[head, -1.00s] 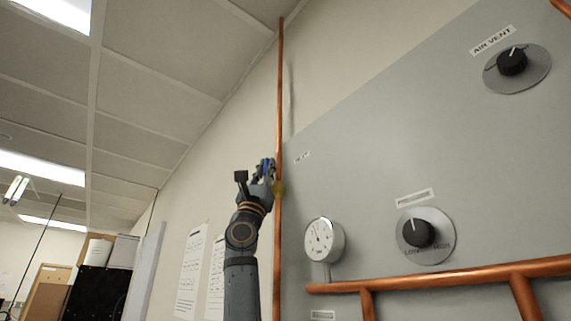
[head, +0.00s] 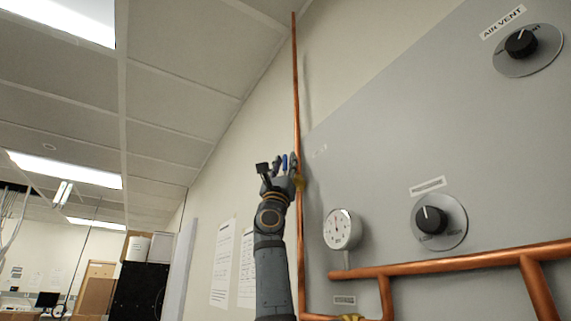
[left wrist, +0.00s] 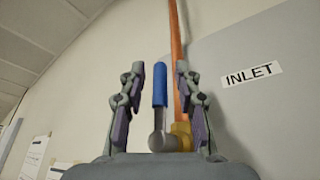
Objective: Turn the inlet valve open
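The inlet valve has a blue lever handle (left wrist: 160,84) and a brass body (left wrist: 181,136) on a vertical copper pipe (left wrist: 177,62). In the left wrist view the handle points up, roughly along the pipe, beside it. My left gripper (left wrist: 154,80) is open, with one finger on each side of the handle and a gap to both. In the head view my left gripper (head: 279,165) is at the pipe, and the blue handle (head: 285,163) shows between its fingers. A white label reading INLET (left wrist: 252,74) is right of the valve. My right gripper is not in view.
A grey panel (head: 390,150) right of the pipe carries a round gauge (head: 341,229), a black knob (head: 431,219) and an AIR VENT knob (head: 521,43). Copper pipes (head: 460,260) run along its lower part. Papers (head: 222,265) hang on the wall at left.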

